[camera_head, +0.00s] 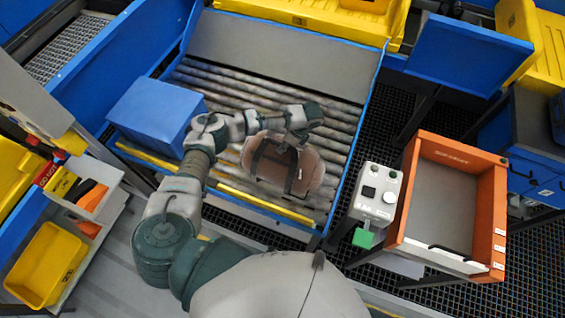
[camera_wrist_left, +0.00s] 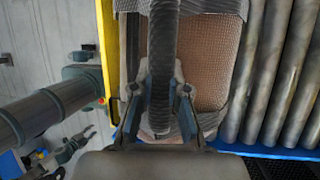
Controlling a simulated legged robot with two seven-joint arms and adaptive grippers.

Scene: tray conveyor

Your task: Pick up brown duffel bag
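The brown duffel bag (camera_head: 311,176) with dark straps lies on the roller conveyor, near its front edge. My left gripper (camera_head: 291,144) is over the bag's middle and hides part of its top. In the left wrist view, the bag's woven brown side (camera_wrist_left: 205,65) fills the middle. A dark ribbed handle (camera_wrist_left: 163,50) runs between the fingers of my left gripper (camera_wrist_left: 165,100), which look closed in on it from both sides. The bag still appears to rest on the rollers. What seems to be my right gripper (camera_wrist_left: 75,146) shows small at the left wrist view's lower left; its fingers are unclear.
A blue box (camera_head: 155,115) stands left of the bag on the conveyor (camera_head: 270,88). A yellow rail (camera_head: 262,204) runs along the front edge. A grey control box (camera_head: 376,194) and an orange-walled tray (camera_head: 405,185) stand at the right. Bare rollers lie behind the bag.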

